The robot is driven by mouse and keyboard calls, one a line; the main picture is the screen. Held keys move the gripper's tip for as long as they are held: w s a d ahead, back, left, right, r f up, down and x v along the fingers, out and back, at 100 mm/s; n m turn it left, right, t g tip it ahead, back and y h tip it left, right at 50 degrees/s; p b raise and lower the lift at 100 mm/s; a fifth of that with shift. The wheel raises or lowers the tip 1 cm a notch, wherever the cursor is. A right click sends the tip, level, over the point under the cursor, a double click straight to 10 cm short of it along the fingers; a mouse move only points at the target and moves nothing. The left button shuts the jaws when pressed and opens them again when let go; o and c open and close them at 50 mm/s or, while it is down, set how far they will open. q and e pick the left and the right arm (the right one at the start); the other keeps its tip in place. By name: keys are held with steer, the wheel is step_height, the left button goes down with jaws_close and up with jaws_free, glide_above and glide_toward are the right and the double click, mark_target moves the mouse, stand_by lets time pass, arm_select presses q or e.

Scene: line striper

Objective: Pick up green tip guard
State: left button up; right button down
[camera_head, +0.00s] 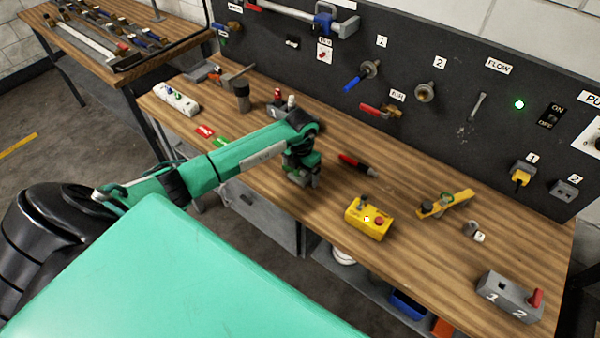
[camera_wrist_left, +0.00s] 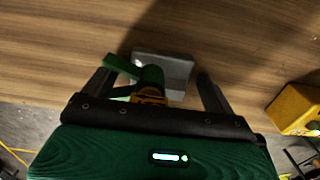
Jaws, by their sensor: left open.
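The green tip guard (camera_wrist_left: 150,76) appears as a green piece with a bar handle and a yellow part below it, in the left wrist view. It is at a small grey block (camera_wrist_left: 178,68) on the wooden bench. My left gripper (camera_wrist_left: 155,84) is open, with one finger on each side of the green piece and visible gaps to both. In the head view my left gripper (camera_head: 303,181) points down low over the middle of the bench, and its own green parts make the guard hard to pick out there. My right gripper is not in view.
A yellow control box (camera_head: 368,219) stands right of the gripper, near the bench's front edge. A red and black tool (camera_head: 358,163) lies behind it. A yellow lever (camera_head: 445,204) and grey switch box (camera_head: 510,297) are farther right. The dark panel (camera_head: 430,60) rises behind the bench.

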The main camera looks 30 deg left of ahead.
arm_select(q)
steer(key=c, duration=1.3)
steer(key=shift+c, duration=0.2)
steer(key=shift+w+r, duration=0.1)
steer(key=shift+r, duration=0.1)
